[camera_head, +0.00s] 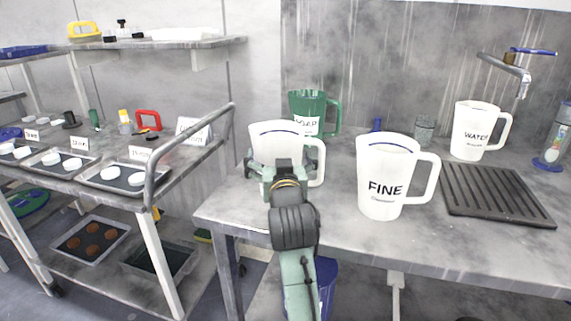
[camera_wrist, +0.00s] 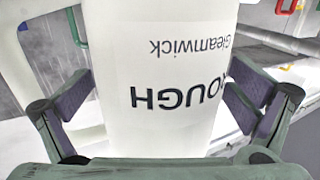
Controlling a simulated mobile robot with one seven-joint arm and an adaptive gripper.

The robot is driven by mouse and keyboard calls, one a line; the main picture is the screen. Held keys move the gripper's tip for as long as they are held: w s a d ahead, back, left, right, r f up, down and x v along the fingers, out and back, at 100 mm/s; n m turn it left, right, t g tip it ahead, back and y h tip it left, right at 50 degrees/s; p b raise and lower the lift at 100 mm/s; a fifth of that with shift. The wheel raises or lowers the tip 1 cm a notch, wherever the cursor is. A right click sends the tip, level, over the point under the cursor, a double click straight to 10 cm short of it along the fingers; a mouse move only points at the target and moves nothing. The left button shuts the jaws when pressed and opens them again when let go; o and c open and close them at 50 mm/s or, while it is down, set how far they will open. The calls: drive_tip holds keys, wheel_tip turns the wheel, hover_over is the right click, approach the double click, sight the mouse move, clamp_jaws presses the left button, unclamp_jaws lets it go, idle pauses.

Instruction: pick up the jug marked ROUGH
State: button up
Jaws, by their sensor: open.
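The jug marked ROUGH is a white jug (camera_head: 279,141) standing upright near the left end of the grey bench, with its handle to the right in the head view. In the wrist view the jug (camera_wrist: 160,60) fills the middle, and its lettering is upside down with the first letter partly hidden. My gripper (camera_head: 281,172) is in front of the jug in the head view and covers its lower part. In the wrist view my gripper (camera_wrist: 162,104) is open, with one finger on each side of the jug's body. A gap shows beside the left finger; contact at the right is unclear.
A white jug marked FINE (camera_head: 385,165) stands close on the right. A green SOAP jug (camera_head: 325,102) is just behind. A WATER jug (camera_head: 478,125), a dark drain mat (camera_head: 495,194) and a tap (camera_head: 518,70) are further right. A cart rail (camera_head: 190,145) rises at the left.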

drive_tip(key=shift+c, duration=0.6)
drive_tip(key=c, duration=1.1)
